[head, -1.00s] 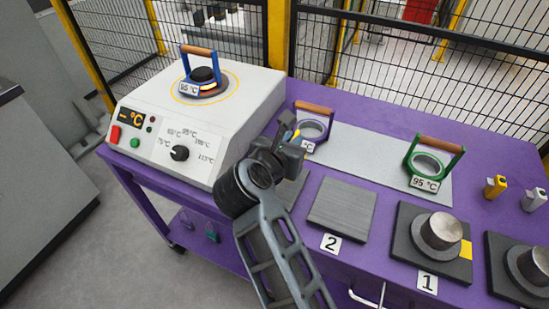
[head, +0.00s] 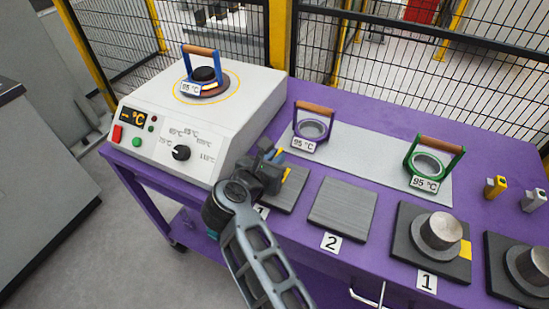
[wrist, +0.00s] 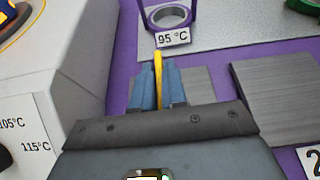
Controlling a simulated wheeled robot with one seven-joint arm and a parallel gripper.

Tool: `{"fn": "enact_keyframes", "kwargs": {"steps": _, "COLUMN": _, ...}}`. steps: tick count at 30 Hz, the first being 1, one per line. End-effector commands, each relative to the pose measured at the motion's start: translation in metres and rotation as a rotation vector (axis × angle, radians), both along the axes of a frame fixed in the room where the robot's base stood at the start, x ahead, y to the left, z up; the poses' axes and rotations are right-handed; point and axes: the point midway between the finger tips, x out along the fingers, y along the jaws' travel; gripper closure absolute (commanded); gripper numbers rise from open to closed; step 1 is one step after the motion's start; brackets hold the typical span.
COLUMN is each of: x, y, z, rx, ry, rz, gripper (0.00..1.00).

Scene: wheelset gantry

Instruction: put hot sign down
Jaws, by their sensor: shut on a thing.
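The hot sign (wrist: 158,78) shows in the wrist view as a thin yellow strip, seen nearly edge-on between the blue fingers. My gripper (wrist: 157,92) is shut on it. In the head view my gripper (head: 273,157) is over the grey plate (head: 284,196) at the left of the plate row, just right of the white heater. A bit of yellow (head: 286,174) shows beside the fingers there. The sign's face and lettering are hidden, and I cannot tell whether its lower edge touches the plate.
The white heater (head: 230,115) bears a blue-framed ring tool (head: 201,72). Purple (head: 310,131) and green (head: 432,165) ring tools, marked 95 °C, stand on a grey mat behind. Plate 2 (head: 343,210) is bare. Plate 1 (head: 405,237) bears a metal cylinder (head: 441,231).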

Motion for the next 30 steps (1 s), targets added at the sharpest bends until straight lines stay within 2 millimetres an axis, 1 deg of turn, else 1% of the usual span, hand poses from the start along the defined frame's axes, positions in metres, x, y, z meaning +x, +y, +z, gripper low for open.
{"fn": "enact_keyframes", "kwargs": {"steps": 2, "x": 0.0, "y": 0.0, "z": -0.004, "rx": 0.0, "ry": 0.0, "rz": 0.0, "gripper": 1.0}}
{"fn": "enact_keyframes", "kwargs": {"steps": 3, "x": 0.0, "y": 0.0, "z": -0.002, "rx": 0.0, "ry": 0.0, "rz": 0.0, "gripper": 0.84}}
{"fn": "enact_keyframes", "kwargs": {"steps": 10, "x": 0.0, "y": 0.0, "z": -0.002, "rx": 0.0, "ry": 0.0, "rz": 0.0, "gripper": 0.62}}
{"fn": "enact_keyframes", "kwargs": {"steps": 16, "x": 0.0, "y": 0.0, "z": -0.002, "rx": 0.0, "ry": 0.0, "rz": 0.0, "gripper": 0.62}}
{"fn": "enact_keyframes", "kwargs": {"steps": 20, "x": -0.001, "y": 0.001, "z": 0.002, "rx": 0.0, "ry": 0.0, "rz": 0.001, "gripper": 0.62}}
{"fn": "enact_keyframes", "kwargs": {"steps": 23, "x": -0.012, "y": 0.005, "z": 0.005, "rx": -0.001, "ry": -0.001, "rz": 0.001, "gripper": 0.62}}
{"fn": "enact_keyframes", "kwargs": {"steps": 30, "x": -0.055, "y": 0.02, "z": 0.024, "rx": 0.001, "ry": -0.001, "rz": 0.003, "gripper": 0.62}}
